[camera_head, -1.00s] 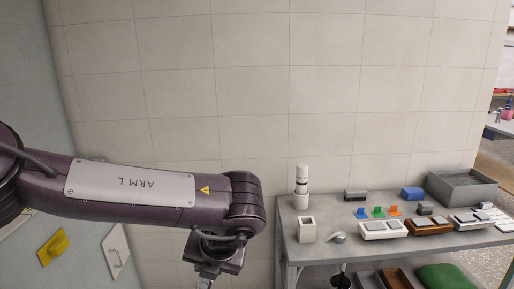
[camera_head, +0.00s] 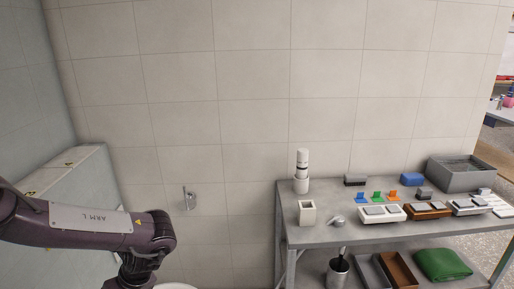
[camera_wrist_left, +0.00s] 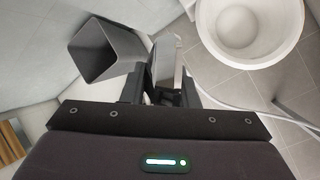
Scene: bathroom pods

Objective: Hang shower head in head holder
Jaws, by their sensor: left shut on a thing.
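In the left wrist view my left gripper (camera_wrist_left: 165,92) is shut on a grey metallic thing, which I take to be the shower head (camera_wrist_left: 168,62). It points away from the gripper, and its full shape is hard to make out. A pale hose (camera_wrist_left: 245,106) runs off to the right beside it. In the head view a small chrome fitting (camera_head: 188,198) is on the tiled wall, probably the head holder. It is above and right of my left arm's wrist, apart from it. My left fingers are below the head view's edge. My right gripper is not in view.
A grey table (camera_head: 320,238) with several small objects stands at the right, with a dark green cloth (camera_head: 443,264) below. In the wrist view, a dark square bin (camera_wrist_left: 105,50) and a white bowl (camera_wrist_left: 248,38) are near the gripper. The wall around the fitting is clear.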

